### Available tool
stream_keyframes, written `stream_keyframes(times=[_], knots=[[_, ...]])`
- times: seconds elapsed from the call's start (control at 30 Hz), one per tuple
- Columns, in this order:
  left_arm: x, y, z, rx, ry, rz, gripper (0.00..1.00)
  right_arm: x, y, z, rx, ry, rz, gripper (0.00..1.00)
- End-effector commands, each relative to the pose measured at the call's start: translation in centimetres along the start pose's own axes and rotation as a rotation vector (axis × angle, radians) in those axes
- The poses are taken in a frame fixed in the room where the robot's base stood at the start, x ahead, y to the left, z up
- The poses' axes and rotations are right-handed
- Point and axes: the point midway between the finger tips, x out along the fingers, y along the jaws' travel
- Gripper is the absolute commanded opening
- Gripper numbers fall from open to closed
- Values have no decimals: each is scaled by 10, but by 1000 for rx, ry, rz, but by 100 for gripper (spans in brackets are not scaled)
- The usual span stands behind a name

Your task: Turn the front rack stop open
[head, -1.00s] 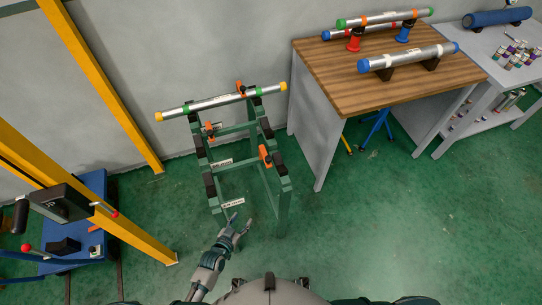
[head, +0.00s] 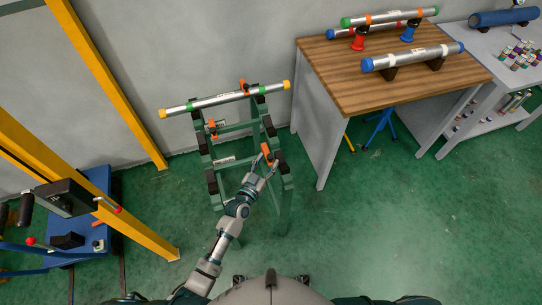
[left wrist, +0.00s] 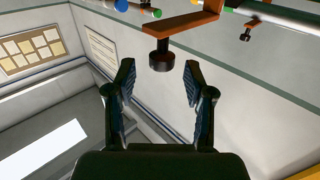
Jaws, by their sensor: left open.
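The green rack (head: 232,136) stands left of centre in the head view. Its front stop is an orange bar (head: 267,152) on the right side of the rack; in the left wrist view the orange bar (left wrist: 190,22) carries a dark round knob (left wrist: 161,60) on a stem. My left gripper (head: 264,167) is right beside this stop. In the left wrist view the gripper (left wrist: 158,82) is open and empty, with the knob just beyond and between its fingertips, apparently untouched. My right gripper is out of view.
A grey pipe with coloured ends (head: 225,100) lies across the back of the rack, near other orange stops (head: 244,88). A wooden-topped bench (head: 390,85) with pipes stands at right. A yellow post (head: 140,234) stands left. Floor on the right is clear.

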Motion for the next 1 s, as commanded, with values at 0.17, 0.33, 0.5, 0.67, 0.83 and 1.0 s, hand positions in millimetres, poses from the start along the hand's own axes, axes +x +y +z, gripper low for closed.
stream_keyframes(times=[0.17, 0.33, 0.5, 0.67, 0.83, 1.0], knots=[[25, 0, 1, -1, 0, 1, 53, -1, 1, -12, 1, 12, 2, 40], [32, -1, 0, -1, 0, 0, 53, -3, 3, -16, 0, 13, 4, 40], [33, 0, 0, 1, 0, 0, 53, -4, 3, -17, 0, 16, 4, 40], [33, 0, 0, 1, -1, 0, 31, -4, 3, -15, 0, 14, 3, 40], [33, 0, 0, 0, -1, 0, 0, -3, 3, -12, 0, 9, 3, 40], [33, 0, 0, 0, -2, 1, 0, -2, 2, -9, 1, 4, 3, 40]])
